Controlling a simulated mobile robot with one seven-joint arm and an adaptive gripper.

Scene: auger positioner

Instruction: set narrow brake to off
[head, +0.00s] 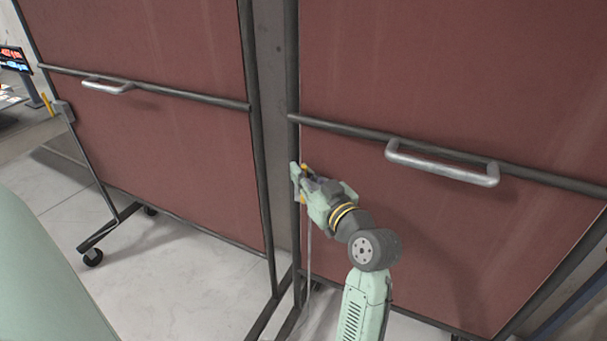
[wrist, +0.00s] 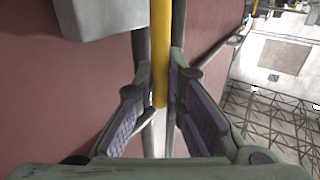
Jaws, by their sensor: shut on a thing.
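A yellow brake lever (wrist: 160,50) hangs between the fingers of my gripper (wrist: 158,88) in the wrist view. The gripper is shut on the lever, near its end. A grey box (wrist: 95,18) sits beside the lever at upper left. In the head view my gripper (head: 305,178) is at the left post of the right red panel (head: 400,70), below its crossbar. There the gripper mostly hides the lever and box. I cannot tell from its look whether this lever is the narrow brake, nor its setting.
A left red panel (head: 160,130) on casters stands alongside, with another yellow lever (head: 47,103) and grey box (head: 64,111) on its left post. Metal handles (head: 440,166) stick out from both panels. A table (head: 25,137) stands at far left. Pale floor is open below the left panel.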

